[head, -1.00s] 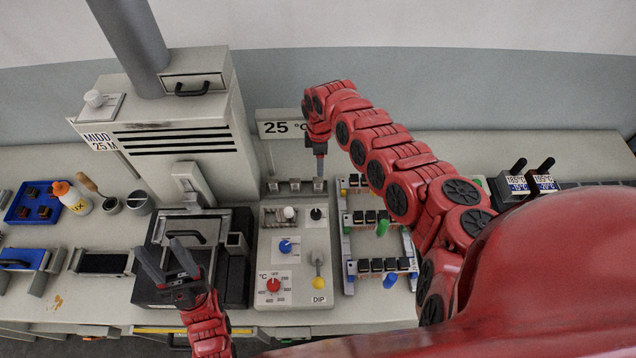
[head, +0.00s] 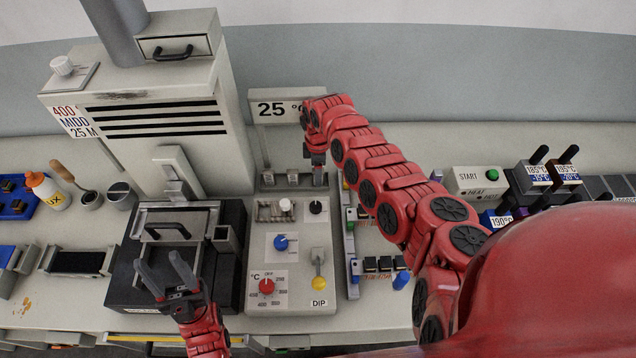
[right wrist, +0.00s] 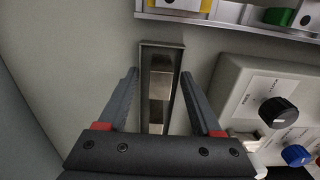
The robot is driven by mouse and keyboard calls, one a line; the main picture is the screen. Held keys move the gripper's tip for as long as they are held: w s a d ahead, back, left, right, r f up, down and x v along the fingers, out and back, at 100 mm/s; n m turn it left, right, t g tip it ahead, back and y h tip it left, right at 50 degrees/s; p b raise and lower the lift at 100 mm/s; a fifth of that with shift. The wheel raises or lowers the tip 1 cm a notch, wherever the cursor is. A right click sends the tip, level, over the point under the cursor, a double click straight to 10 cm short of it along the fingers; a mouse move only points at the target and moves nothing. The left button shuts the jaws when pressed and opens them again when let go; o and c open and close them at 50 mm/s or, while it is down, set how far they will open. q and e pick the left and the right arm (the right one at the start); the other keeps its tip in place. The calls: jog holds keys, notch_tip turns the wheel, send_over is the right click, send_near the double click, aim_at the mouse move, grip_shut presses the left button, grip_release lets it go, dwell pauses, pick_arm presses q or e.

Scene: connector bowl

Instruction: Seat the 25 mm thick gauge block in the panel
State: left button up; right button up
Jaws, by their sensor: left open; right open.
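The control panel (head: 290,255) is a grey box with knobs and a lever, in the middle of the head view. Small metal pieces (head: 268,178) stand in a row along its back edge. My right gripper (head: 318,170) points down at the right end of this row. My left gripper (head: 160,272) is open and empty over a dark box (head: 130,292).
Racks with coloured connectors (head: 375,265) lie right of the panel, partly behind my right arm. A START box (head: 472,180) and labelled units (head: 535,175) are farther right.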

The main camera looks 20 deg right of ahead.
jog(key=shift+f, duration=0.1)
jog(key=shift+c, duration=0.2)
grip_shut()
dwell(1.2)
